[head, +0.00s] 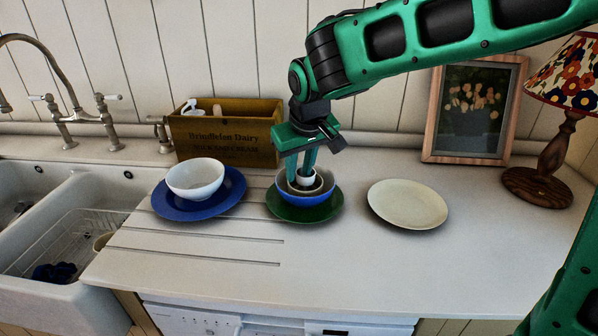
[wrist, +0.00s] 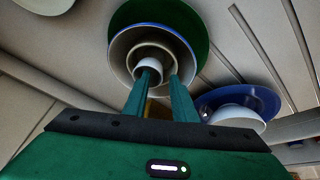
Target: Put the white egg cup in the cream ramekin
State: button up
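The white egg cup (head: 307,177) is small and upright, within the rim of the cream ramekin (head: 304,189). I cannot tell whether it rests on the ramekin's floor. The ramekin sits in a blue bowl (head: 306,200) on a green plate (head: 305,214). My gripper (head: 301,174) points down into this stack. In the wrist view, the fingertips (wrist: 162,76) are apart. One finger overlaps the egg cup (wrist: 149,63) and the other is to its right, with a gap between. The ramekin (wrist: 152,47) shows as a ring around the cup.
A white bowl (head: 195,179) on a blue plate (head: 225,197) is to the left. An empty cream plate (head: 407,204) is to the right. A wooden crate (head: 225,135) stands behind, near the sink (head: 70,240). A lamp (head: 545,165) and picture frame (head: 475,110) stand at the back right. The front counter is clear.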

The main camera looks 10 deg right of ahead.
jog(key=v, duration=1.1)
jog(key=shift+r, duration=0.3)
jog(key=shift+s+d, duration=0.1)
jog(key=s+d+f+m+g+h, duration=0.1)
jog(key=s+d+f+m, duration=0.15)
jog(key=d, duration=0.85)
jog(key=s+d+f+m+g+h, duration=0.15)
jog(key=s+d+f, duration=0.25)
jog(key=d, duration=0.7)
jog(key=s+d+f+m, duration=0.2)
jog(key=s+d+f, duration=0.1)
jog(key=s, duration=0.3)
jog(key=s+d+f+m+g+y, duration=0.1)
jog(key=s+d+f+m, duration=0.1)
jog(key=s, duration=0.5)
jog(key=s+d+f+m+g+y, duration=0.1)
jog(key=s+d+f+m, duration=0.1)
jog(key=s+d+f, duration=0.2)
jog(key=shift+s+d+f+m, duration=0.1)
jog(key=shift+s+d+m, duration=0.1)
jog(key=shift+s+d, duration=0.5)
jog(key=shift+s+d+f+m, duration=0.1)
jog(key=shift+s+d+m, duration=0.1)
jog(key=shift+s+d, duration=0.5)
jog(key=shift+s+a, duration=0.2)
